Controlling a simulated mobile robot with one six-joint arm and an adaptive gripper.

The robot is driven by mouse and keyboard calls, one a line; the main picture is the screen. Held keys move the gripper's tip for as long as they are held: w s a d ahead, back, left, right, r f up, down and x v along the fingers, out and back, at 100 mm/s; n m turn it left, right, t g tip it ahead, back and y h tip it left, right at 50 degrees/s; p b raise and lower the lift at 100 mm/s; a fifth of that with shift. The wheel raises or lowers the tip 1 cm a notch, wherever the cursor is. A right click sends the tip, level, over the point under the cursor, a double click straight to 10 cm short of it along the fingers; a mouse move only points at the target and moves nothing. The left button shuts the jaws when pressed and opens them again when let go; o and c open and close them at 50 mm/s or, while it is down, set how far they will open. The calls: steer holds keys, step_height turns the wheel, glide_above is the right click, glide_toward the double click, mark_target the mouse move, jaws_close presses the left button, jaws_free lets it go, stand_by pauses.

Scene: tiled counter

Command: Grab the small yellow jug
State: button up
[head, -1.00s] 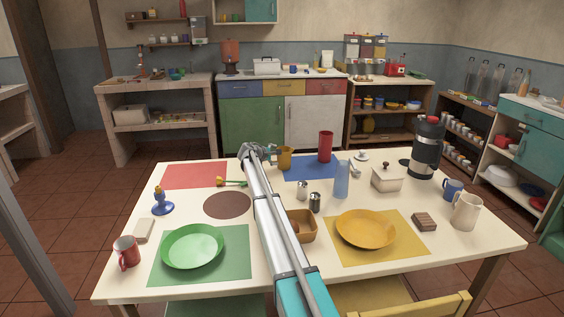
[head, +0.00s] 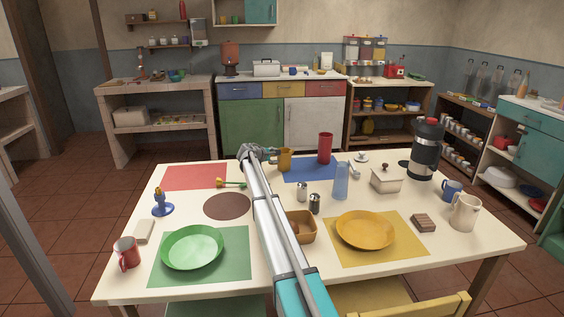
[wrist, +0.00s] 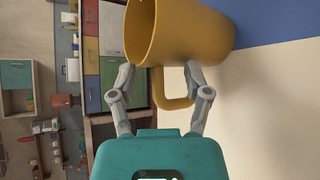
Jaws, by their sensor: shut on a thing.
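The small yellow jug (head: 285,160) stands upright near the far edge of the table, left of the red cup. In the wrist view the jug (wrist: 190,30) fills the upper middle, lying sideways in the picture, with its open mouth to the left. Its handle (wrist: 175,103) points toward my gripper. My gripper (wrist: 162,76) has one finger on each side of the handle and is shut on it. In the head view my gripper (head: 269,155) is just left of the jug, partly hidden by my arm. I cannot tell whether the jug touches the table.
A tall red cup (head: 325,147) stands close to the right of the jug, by the blue mat (head: 300,174). A clear blue glass (head: 341,181), two small shakers and a brown bowl (head: 301,225) stand nearer. A yellow flower (head: 231,183) lies left of my arm.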

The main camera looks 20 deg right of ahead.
steer(key=shift+s+d, duration=0.2)
steer(key=shift+r+p, duration=0.15)
steer(key=shift+p, duration=0.15)
jaws_close()
steer(key=shift+r, duration=0.25)
steer(key=shift+w+p, duration=0.1)
steer(key=shift+p, duration=0.4)
steer(key=shift+w+r+p, duration=0.1)
steer(key=shift+r+p, duration=0.2)
steer(key=shift+p, duration=0.05)
steer(key=s+a+r+p, duration=0.9)
steer(key=s+r+p, duration=0.1)
steer(key=r, duration=0.1)
steer(key=shift+s+a+p, duration=0.15)
steer(key=shift+a+p, duration=0.15)
steer(key=shift+p, duration=0.1)
steer(key=shift+r, duration=0.1)
